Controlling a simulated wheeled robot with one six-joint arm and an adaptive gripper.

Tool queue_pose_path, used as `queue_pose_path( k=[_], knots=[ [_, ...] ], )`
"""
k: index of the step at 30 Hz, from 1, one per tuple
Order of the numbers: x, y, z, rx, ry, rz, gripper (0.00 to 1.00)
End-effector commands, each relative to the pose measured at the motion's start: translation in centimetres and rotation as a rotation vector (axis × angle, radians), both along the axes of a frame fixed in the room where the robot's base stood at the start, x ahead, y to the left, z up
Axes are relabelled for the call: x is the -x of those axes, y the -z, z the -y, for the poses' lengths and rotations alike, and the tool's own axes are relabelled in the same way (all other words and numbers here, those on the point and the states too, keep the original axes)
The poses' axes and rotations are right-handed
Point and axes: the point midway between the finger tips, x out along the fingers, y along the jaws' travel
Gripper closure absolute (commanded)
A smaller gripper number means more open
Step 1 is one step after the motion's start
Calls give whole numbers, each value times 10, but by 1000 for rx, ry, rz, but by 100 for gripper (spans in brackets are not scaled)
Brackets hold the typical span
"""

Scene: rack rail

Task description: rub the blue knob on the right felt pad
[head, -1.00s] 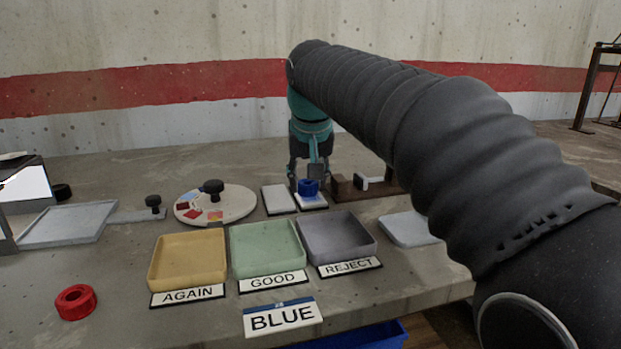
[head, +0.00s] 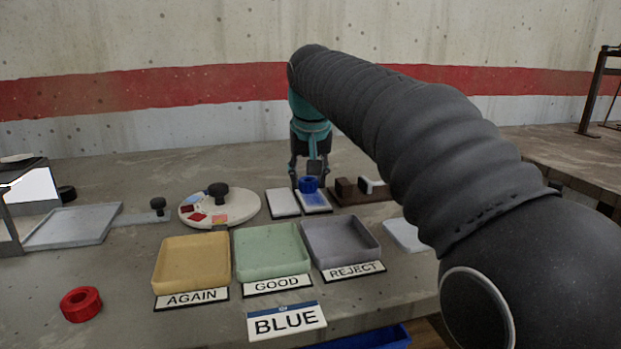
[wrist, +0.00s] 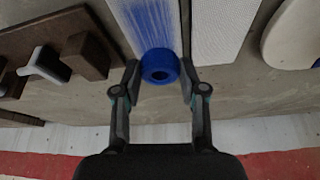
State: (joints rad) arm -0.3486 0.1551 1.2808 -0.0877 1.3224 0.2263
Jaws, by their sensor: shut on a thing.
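The blue knob (head: 308,184) is a short ring-like piece with a hole in its top. It stands at the far end of the right felt pad (head: 315,203). The pad is white with blue streaks, which also show in the wrist view (wrist: 143,22). My gripper (wrist: 160,75) is shut on the knob (wrist: 161,61), one finger on each side. The knob looks to be on the pad's surface; exact contact underneath is hidden. The left felt pad (head: 283,203) beside it is clean white, also in the wrist view (wrist: 222,30).
A brown fixture (head: 346,190) with a white peg stands just right of the pad. A round palette (head: 220,207) with a black knob is to the left. Yellow (head: 192,262), green (head: 271,252) and grey (head: 341,243) trays stand in front. A red ring (head: 81,304) lies front left.

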Motion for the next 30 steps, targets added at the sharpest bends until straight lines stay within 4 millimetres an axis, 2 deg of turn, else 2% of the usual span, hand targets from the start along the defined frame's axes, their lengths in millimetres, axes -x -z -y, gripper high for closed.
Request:
queue_pose_path(
  k=[30],
  knots=[
    [27, 2, 8, 1, -1, -2, 100]
  ],
)
